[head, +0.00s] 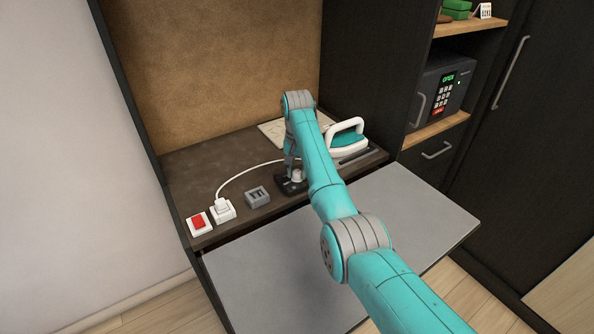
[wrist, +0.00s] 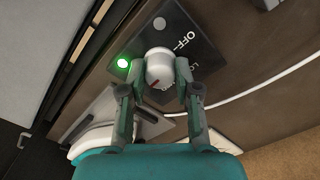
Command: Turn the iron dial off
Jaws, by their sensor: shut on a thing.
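The iron dial (wrist: 158,62) is a white round knob with a red mark, on a dark panel (wrist: 207,50) printed with OFF and a partly hidden LO. The red mark faces toward the lower left in the wrist view, away from OFF. A green light (wrist: 124,63) beside the dial is lit. My gripper (wrist: 160,76) is shut on the dial, one finger on each side. In the head view the dial (head: 297,175) shows just below my gripper, partly covered by the arm. The teal and white iron (head: 350,141) rests on the counter at right.
A white plug sits in a socket (head: 223,211), with its white cord running toward the panel. A red switch (head: 198,222) and a grey block (head: 257,197) are nearby. The grey board (head: 270,265) in front is bare. A safe (head: 441,91) stands on the right shelf.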

